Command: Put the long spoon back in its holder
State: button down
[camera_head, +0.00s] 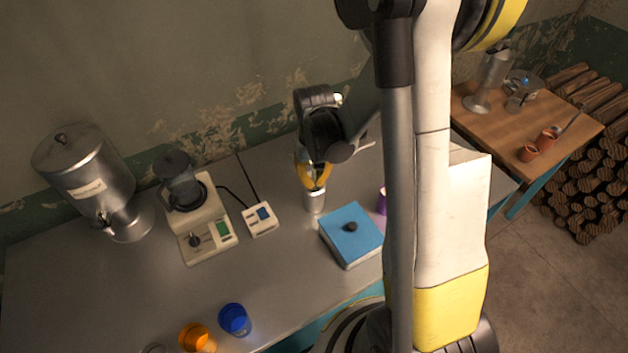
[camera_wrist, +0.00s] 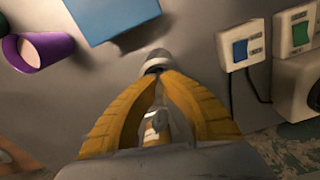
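My gripper (camera_head: 313,184) has its yellow fingers drawn together at the tips, just above the mouth of a silver metal cup (camera_head: 314,204), which appears to be the holder. In the wrist view the fingertips (camera_wrist: 158,76) close in right at the silver cup (camera_wrist: 158,56). A slender pale piece (camera_wrist: 155,122) shows between the fingers and looks like the handle of the long spoon. The rest of the spoon is hidden by the fingers and cup. I cannot tell how deep it reaches into the cup.
A small white device (camera_head: 260,219), mixer (camera_head: 207,238) and metal urn (camera_head: 88,180) are to the left. Blue (camera_head: 235,319) and orange (camera_head: 196,338) cups stand near the front edge.

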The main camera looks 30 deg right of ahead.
jog(key=shift+f, duration=0.2)
jog(key=c, duration=1.6)
grip_release()
jog(key=shift+r, duration=0.1)
notch_tip(320, 180, up, 12)
jog(key=p, duration=0.3)
jog(key=shift+r, duration=0.1)
jog(key=s+a+r+t, duration=0.2)
jog(key=s+a+r, duration=0.1)
jog(key=r, duration=0.1)
jog(key=s+a+r+n+t, duration=0.1)
jog(key=s+a+r+t, duration=0.1)
jog(key=s+a+r, duration=0.1)
jog(key=s+a+r+n+t, duration=0.1)
jog(key=s+a+r+t, duration=0.2)
jog(key=s+r, duration=0.1)
jog(key=shift+s+a+r, duration=0.25)
jog(key=shift+s+r, duration=0.1)
jog(key=shift+s, duration=0.1)
notch_tip(320, 180, down, 10)
jog(key=b, duration=0.9)
jog(key=shift+b, duration=0.3)
